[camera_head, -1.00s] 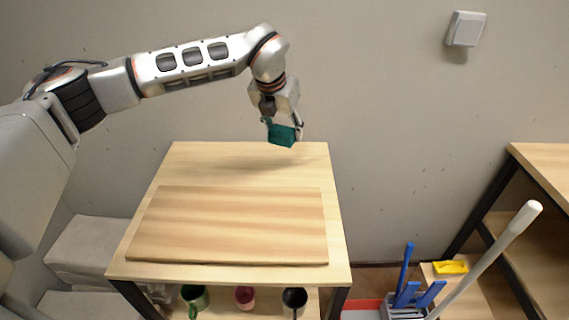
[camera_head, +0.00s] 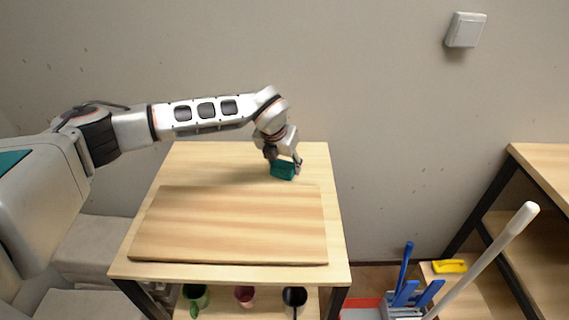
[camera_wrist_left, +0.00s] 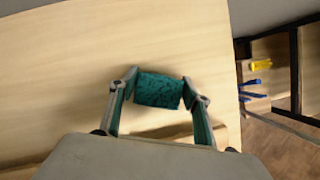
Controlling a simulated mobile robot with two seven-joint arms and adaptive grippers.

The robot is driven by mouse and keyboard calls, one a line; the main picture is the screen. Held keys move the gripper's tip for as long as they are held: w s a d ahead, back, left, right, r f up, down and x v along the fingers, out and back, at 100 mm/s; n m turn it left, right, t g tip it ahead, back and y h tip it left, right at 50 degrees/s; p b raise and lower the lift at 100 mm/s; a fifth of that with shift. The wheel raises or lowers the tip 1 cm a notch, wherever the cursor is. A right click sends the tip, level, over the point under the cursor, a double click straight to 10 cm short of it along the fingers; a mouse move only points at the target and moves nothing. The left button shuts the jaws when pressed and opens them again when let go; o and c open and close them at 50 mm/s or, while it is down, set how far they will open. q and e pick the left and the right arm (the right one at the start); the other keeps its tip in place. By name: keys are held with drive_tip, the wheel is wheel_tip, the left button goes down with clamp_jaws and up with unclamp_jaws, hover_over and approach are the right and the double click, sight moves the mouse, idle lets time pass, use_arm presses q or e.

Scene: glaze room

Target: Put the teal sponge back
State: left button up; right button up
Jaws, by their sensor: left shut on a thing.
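The teal sponge (camera_head: 283,170) is between the fingers of my left gripper (camera_head: 284,166), at the back right part of the wooden table (camera_head: 230,160). The gripper is shut on it. In the left wrist view the sponge (camera_wrist_left: 159,90) shows between both fingertips of the left gripper (camera_wrist_left: 158,88), with bare tabletop (camera_wrist_left: 60,70) beyond it. I cannot tell whether the sponge touches the tabletop. My right gripper is in neither view.
A wooden board (camera_head: 230,225) covers the table's front part. Under it are a green mug (camera_head: 195,296), a pink mug (camera_head: 245,295) and a dark mug (camera_head: 294,297). At right stand a yellow item (camera_head: 449,266), blue-handled tools (camera_head: 404,280) and a shelf (camera_head: 545,160).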

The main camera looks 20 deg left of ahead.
use_arm(q)
drive_tip(key=shift+f, duration=0.1)
drive_tip(key=o, duration=1)
drive_tip(key=shift+o, duration=0.2)
drive_tip(key=shift+r, duration=0.25)
drive_tip(key=b+v, duration=0.1)
drive_tip(key=v, duration=1)
drive_tip(key=shift+s+r, duration=0.15)
drive_tip(key=shift+r, duration=0.25)
drive_tip(key=shift+f, duration=0.1)
